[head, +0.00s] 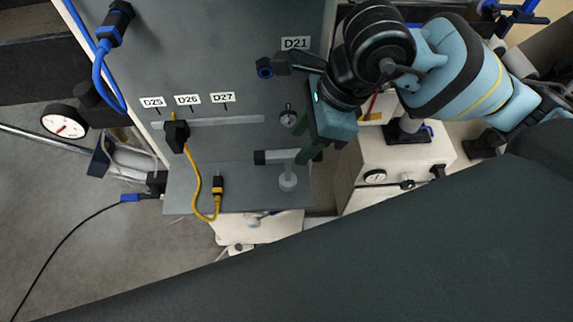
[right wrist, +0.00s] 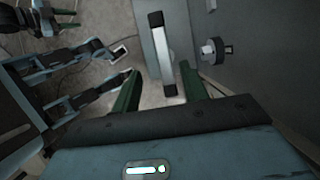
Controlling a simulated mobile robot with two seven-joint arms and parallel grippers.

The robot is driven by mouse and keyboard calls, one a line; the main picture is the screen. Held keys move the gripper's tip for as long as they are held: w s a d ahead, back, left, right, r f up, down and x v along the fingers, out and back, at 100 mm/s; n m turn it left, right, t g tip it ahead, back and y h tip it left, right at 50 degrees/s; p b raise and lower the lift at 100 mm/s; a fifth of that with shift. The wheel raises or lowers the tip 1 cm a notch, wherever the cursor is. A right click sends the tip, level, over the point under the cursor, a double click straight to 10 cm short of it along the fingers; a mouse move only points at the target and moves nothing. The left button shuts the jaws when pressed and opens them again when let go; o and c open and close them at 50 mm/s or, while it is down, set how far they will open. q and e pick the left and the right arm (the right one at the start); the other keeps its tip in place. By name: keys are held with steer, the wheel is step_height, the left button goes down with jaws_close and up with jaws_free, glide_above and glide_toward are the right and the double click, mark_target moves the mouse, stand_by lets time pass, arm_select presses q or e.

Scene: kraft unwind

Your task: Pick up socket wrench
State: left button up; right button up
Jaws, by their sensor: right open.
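What looks like the socket wrench, a pale bar with black ends (head: 272,157), lies level at the lower part of the grey panel, over a small round post. In the right wrist view the bar (right wrist: 163,48) runs upright in the picture, ahead of the gap between my fingers. My right gripper (head: 304,141) is open, its green fingers close to the bar's right end, which they partly hide. In the right wrist view the open fingers (right wrist: 160,75) flank the bar's line with nothing clamped between them.
The grey panel (head: 215,75) carries labels, a pale rail (head: 235,121) and a knob (head: 288,117). A yellow cable (head: 197,180) hangs left of the wrench. A black tool-like part with a blue end (head: 282,65) sits near my right wrist. A white machine (head: 400,165) stands at right.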

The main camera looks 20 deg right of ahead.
mark_target(289, 153)
steer(key=shift+a+f, duration=0.15)
steer(key=shift+f, duration=0.05)
steer(key=shift+x, duration=0.85)
steer(key=shift+w+x, duration=0.2)
steer(key=shift+x, duration=1.2)
steer(key=shift+w+x, duration=0.25)
steer(key=shift+x, duration=1.15)
steer(key=shift+c, duration=0.2)
steer(key=shift+r, duration=0.1)
jaws_close()
